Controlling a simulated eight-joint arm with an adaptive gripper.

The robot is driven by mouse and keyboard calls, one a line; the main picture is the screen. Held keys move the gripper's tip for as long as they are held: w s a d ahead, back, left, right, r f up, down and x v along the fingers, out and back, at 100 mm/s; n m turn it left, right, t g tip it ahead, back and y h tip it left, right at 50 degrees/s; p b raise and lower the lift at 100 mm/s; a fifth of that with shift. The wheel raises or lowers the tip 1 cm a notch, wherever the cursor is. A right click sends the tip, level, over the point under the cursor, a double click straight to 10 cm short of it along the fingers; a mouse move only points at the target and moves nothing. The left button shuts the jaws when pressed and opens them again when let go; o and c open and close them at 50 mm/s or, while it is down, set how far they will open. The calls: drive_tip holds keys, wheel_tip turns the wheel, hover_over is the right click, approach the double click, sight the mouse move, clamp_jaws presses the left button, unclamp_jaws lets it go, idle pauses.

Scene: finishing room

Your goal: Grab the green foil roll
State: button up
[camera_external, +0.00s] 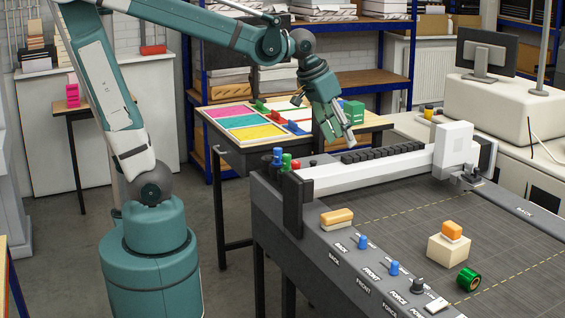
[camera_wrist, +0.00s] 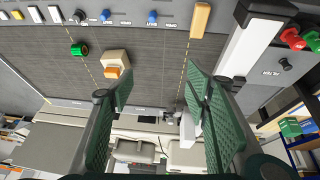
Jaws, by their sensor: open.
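The green foil roll (camera_external: 468,278) lies on its side on the dark bed of the cutting table, near its front right part. It also shows in the wrist view (camera_wrist: 79,49), at the upper left, small and clear of other things. My gripper (camera_external: 348,143) is above the far left part of the table, well away from the roll. In the wrist view my gripper (camera_wrist: 160,95) has its two green fingers spread wide, with nothing held between them.
A cream block with an orange piece on top (camera_external: 449,242) stands close beside the roll. A white gantry beam (camera_external: 370,172) crosses the table's far side. Blue knobs (camera_external: 394,268) and a wood-topped block (camera_external: 337,218) line the control edge.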

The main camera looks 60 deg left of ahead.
drive_tip(key=w+d+f+g, duration=0.2)
drive_tip(key=w+d, duration=0.7)
drive_tip(key=g+p, duration=0.2)
drive_tip(key=g, duration=0.1)
hover_over(471, 271)
drive_tip(key=a, duration=0.1)
drive_tip(key=shift+y, duration=0.3)
wheel_tip(471, 271, down, 23)
drive_tip(key=shift+a+r, duration=0.15)
drive_tip(key=shift+r, duration=0.05)
drive_tip(key=shift+d+f+n, duration=0.3)
drive_tip(key=shift+d+f, duration=0.1)
drive_tip(key=shift+f, duration=0.05)
drive_tip(key=shift+f, duration=0.1)
drive_tip(key=shift+f, duration=1.2)
drive_tip(key=shift+f, duration=0.15)
drive_tip(key=shift+d+f+p, duration=0.2)
drive_tip(key=shift+f+p, duration=0.35)
drive_tip(key=shift+f, duration=1.9)
